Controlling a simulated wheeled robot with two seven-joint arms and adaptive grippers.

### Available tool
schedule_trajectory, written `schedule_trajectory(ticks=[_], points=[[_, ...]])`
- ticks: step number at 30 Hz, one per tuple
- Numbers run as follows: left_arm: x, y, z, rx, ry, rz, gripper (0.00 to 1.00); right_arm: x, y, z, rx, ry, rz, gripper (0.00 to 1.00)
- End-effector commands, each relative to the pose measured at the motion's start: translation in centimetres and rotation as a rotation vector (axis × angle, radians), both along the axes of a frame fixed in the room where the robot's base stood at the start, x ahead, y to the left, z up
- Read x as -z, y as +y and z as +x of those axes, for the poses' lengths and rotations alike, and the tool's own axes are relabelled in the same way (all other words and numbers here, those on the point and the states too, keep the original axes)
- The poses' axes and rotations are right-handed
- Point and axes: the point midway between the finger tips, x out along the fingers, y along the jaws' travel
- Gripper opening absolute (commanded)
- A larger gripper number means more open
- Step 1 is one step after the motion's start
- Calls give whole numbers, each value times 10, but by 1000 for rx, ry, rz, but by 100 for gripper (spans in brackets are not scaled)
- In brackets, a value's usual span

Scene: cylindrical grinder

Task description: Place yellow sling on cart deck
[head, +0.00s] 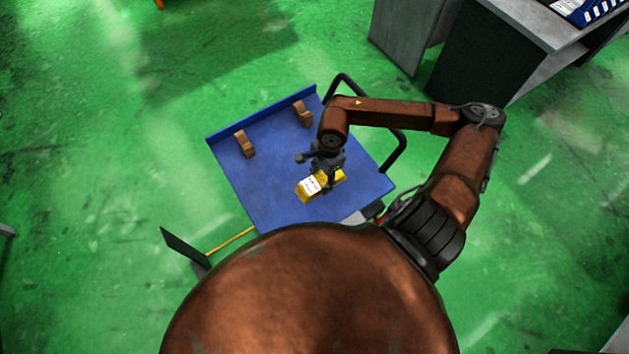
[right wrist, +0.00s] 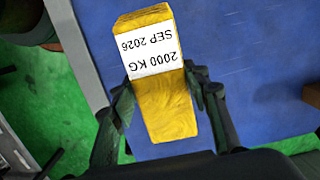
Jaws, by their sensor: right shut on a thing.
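The yellow sling (head: 308,189) is a block-like yellow bundle with a white label; in the right wrist view (right wrist: 165,105) the label reads 2000 KG, SEP 2026. My right gripper (head: 330,180) is shut on it, with one finger on each side of the sling in the right wrist view (right wrist: 160,88). The sling is over the blue cart deck (head: 270,200), near its middle. I cannot tell whether it touches the deck. My left gripper is not in view.
Two brown blocks stand on the deck's far side, one at the left (head: 244,144) and one nearer the middle (head: 302,113). A black cart handle (head: 397,155) is at the right. Grey machine cabinets (head: 500,50) stand at the upper right. The deck's left part is clear.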

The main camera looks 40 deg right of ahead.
Motion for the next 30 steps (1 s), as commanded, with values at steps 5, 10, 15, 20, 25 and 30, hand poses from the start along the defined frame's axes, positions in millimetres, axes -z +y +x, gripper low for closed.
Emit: schedule_trajectory(ticks=[5, 10, 15, 20, 25, 30], points=[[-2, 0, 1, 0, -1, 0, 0, 28, 0, 23, 1, 2, 2, 9], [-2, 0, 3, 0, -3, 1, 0, 38, -1, 31, 0, 2, 1, 9], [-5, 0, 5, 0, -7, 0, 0, 53, -1, 35, 0, 5, 2, 9], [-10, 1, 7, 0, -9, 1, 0, 73, -1, 36, 1, 2, 2, 9], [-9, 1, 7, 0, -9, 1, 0, 75, -2, 36, -1, 1, -1, 9], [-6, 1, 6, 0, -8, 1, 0, 78, -2, 36, -1, 1, -1, 9]])
